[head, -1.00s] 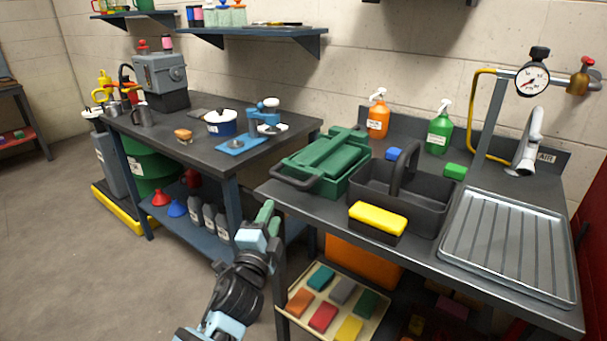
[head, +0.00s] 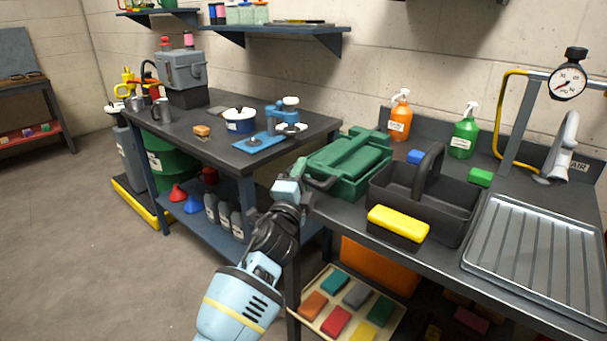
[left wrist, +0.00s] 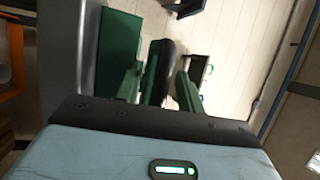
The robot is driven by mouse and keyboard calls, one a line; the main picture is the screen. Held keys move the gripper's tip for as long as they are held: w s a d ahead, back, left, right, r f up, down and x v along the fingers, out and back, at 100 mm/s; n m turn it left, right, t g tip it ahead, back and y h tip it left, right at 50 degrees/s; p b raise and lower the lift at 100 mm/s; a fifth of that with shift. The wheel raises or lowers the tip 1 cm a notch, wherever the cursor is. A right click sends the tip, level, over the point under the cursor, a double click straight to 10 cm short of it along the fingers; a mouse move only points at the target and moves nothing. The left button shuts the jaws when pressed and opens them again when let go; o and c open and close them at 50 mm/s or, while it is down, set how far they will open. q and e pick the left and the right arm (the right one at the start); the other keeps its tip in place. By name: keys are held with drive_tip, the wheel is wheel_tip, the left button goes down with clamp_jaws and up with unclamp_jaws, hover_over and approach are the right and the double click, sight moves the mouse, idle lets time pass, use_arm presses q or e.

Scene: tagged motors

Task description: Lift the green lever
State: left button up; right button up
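I cannot make out a clear green lever in these views. A green toolbox (head: 350,165) with a dark front handle (head: 322,184) sits on the right-hand bench. My left gripper (head: 297,170) is at the left end of this toolbox, beside the handle. In the left wrist view, its two green fingers (left wrist: 160,88) are apart, with a dark bar, which looks like the handle, between them. Contact cannot be told. A green block-shaped part of the toolbox (left wrist: 118,45) shows behind the fingers. My right gripper is not in view.
A black caddy (head: 455,210) with a yellow sponge (head: 398,222) stands right of the toolbox. Spray bottles (head: 398,122) stand behind. A ribbed metal tray (head: 535,245) lies at right. The left bench (head: 215,150) is close to my forearm. Floor at left is clear.

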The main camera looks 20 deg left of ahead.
use_arm(q)
drive_tip(key=shift+w+r, duration=0.15)
drive_tip(key=shift+w, duration=0.4)
clamp_jaws()
drive_tip(key=shift+r, duration=0.1)
